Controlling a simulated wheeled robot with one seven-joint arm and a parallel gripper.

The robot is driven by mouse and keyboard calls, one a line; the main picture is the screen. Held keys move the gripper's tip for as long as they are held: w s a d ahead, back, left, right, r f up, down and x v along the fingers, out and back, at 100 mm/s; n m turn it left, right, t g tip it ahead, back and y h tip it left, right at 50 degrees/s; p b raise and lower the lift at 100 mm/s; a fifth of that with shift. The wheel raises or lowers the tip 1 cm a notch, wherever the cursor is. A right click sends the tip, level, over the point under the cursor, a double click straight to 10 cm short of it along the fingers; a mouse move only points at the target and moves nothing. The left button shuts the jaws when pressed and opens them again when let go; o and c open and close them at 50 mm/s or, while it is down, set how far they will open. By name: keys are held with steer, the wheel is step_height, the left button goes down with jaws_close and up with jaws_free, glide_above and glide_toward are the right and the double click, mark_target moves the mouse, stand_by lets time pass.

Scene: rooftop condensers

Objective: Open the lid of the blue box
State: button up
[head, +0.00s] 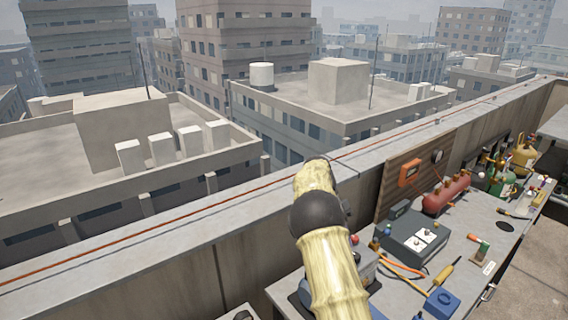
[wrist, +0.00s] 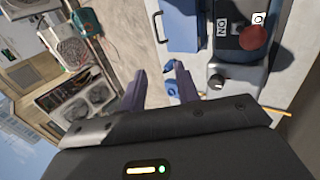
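A blue box (wrist: 183,25) is at the top of the wrist view, cut off by the frame edge, with a dark handle (wrist: 157,27) on its left side. How its lid sits cannot be made out. My gripper (wrist: 160,74) is open, its two purple-grey fingers apart below the box in the picture and not visibly touching it. A small blue item (wrist: 171,68) shows by the right finger. In the head view my arm hides the gripper and much of the bench near it. A small blue block (head: 441,302) lies on the bench there; I cannot tell whether it is the same box.
A device with a red button (wrist: 252,37) and a knob stands right of the box. On the bench are a grey control unit (head: 412,238), a red tank (head: 446,194), orange cables and a yellow-handled tool (head: 447,271). A concrete parapet (head: 130,250) runs behind.

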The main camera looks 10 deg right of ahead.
steer(key=s+a+n+t+y, duration=0.1)
steer(key=s+a+n+t, duration=0.2)
steer(key=s, duration=0.5)
steer(key=s+a+n+t+y, duration=0.1)
steer(key=s+a+n+t, duration=0.2)
steer(key=s+n, duration=0.2)
steer(key=s+a+n+t+y, duration=0.1)
steer(key=s+a+n+t, duration=0.1)
steer(key=s, duration=0.9)
steer(key=shift+s+a+f+n+t, duration=0.2)
steer(key=shift+a+n+t, duration=0.2)
steer(key=shift+a+n, duration=0.55)
steer(key=shift+d+n, duration=0.25)
steer(key=w+d+f+m+p, duration=0.1)
steer(key=w+d+f+m, duration=0.1)
steer(key=d+m, duration=0.4)
steer(key=w+d+f+m+y+p, duration=0.1)
steer(key=d+m, duration=0.5)
steer(key=d, duration=0.9)
steer(key=shift+w+d+f+m+g+p, duration=0.25)
steer(key=shift+w+f+m+g+p, duration=0.05)
steer(key=shift+w+f+p, duration=0.4)
